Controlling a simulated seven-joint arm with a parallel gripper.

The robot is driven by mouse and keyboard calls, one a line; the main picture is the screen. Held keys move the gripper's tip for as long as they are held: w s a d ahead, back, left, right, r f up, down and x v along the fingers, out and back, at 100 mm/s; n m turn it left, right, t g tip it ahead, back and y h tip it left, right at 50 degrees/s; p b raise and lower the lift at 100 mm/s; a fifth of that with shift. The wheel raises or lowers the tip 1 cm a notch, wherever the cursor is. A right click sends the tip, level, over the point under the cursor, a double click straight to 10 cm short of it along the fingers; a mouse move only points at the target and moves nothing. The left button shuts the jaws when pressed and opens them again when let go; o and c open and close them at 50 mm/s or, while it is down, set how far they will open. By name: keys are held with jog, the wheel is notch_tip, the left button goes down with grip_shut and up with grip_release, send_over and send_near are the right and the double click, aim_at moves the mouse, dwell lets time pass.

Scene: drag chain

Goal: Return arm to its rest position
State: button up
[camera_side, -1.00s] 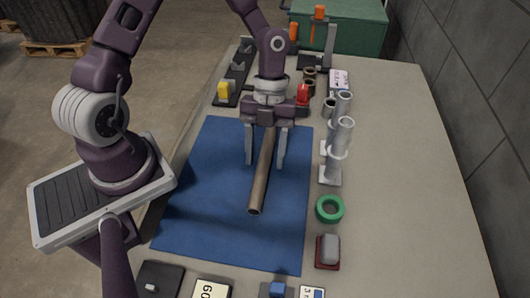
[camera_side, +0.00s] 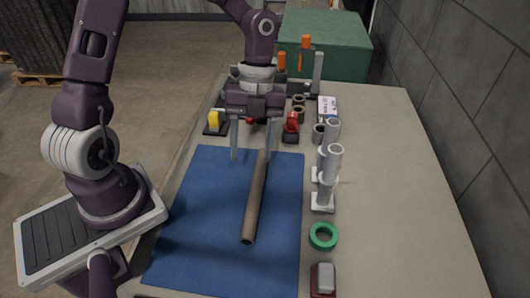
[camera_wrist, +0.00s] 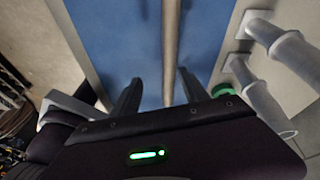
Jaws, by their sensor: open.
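A brown rod or tube (camera_side: 255,205) lies lengthwise on the blue mat (camera_side: 205,215). My gripper (camera_side: 252,156) is open and empty, pointing down over the far end of the rod. Its two fingers are spread apart, and it appears to be above the rod without gripping it. In the wrist view the rod (camera_wrist: 170,45) runs away between the open fingers (camera_wrist: 157,92), nearer the right one, over the mat (camera_wrist: 125,40).
Grey pipe pieces on stands (camera_side: 328,175), a green ring (camera_side: 323,236) and a red-and-grey block (camera_side: 323,279) line the mat's right side. A red part (camera_side: 291,124) and a yellow part (camera_side: 213,121) stand close behind. The table's right strip (camera_side: 400,190) is clear.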

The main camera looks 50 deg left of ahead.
jog(key=s+r+n+t+y, duration=0.1)
jog(key=s+r+n+t, duration=0.3)
jog(key=n, duration=0.8)
jog(key=s+r+n+t+y, duration=0.1)
jog(key=s+r+n+t, duration=0.3)
jog(key=s+r+n, duration=0.5)
notch_tip(320, 180, up, 3)
jog(key=n, duration=0.3)
jog(key=shift+a+n, duration=0.3)
jog(key=shift+a, duration=0.05)
